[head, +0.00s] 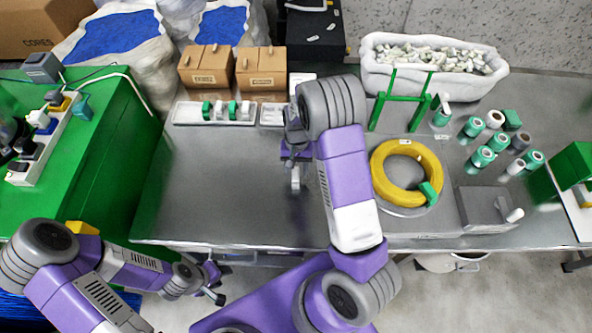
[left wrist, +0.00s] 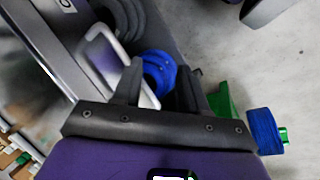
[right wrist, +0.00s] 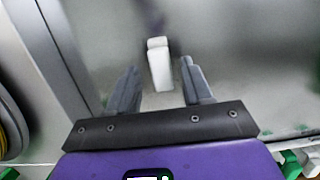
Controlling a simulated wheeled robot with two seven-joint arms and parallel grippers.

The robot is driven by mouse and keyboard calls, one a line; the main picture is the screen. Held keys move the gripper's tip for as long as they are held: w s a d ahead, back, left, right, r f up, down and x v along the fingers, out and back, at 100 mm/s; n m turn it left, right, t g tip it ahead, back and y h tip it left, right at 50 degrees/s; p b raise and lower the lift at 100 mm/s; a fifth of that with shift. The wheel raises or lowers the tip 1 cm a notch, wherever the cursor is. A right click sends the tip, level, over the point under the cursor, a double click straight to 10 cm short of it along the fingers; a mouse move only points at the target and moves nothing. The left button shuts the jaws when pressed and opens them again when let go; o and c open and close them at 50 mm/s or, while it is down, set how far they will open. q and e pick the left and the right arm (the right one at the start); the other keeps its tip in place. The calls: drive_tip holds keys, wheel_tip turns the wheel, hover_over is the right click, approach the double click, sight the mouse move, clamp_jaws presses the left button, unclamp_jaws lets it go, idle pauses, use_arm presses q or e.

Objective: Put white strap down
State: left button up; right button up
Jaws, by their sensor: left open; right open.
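A small white strap (right wrist: 159,66) rests on the grey metal table; in the right wrist view it shows between and just beyond my fingers. In the head view the strap (head: 295,178) shows just below my right gripper (head: 294,152). My right gripper (right wrist: 160,75) is open, with a finger on each side of the strap and gaps between. My left gripper (head: 218,290) is open and low, off the table's front edge; its open fingers (left wrist: 160,80) also show in the left wrist view, with blue coiled cable (left wrist: 158,72) behind them.
A yellow cable coil (head: 378,172) with a green strap lies right of my right arm. A white tray (head: 185,113) holds green and white straps at the back left. Several tape rolls (head: 482,157) stand at the right. The table left of my right gripper is clear.

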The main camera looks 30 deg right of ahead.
sight(297, 167)
wheel_tip(297, 167, up, 10)
drive_tip(key=w+d+p, duration=0.1)
drive_tip(key=p, duration=0.1)
drive_tip(key=shift+w+r, duration=0.15)
drive_tip(key=shift+w, duration=0.2)
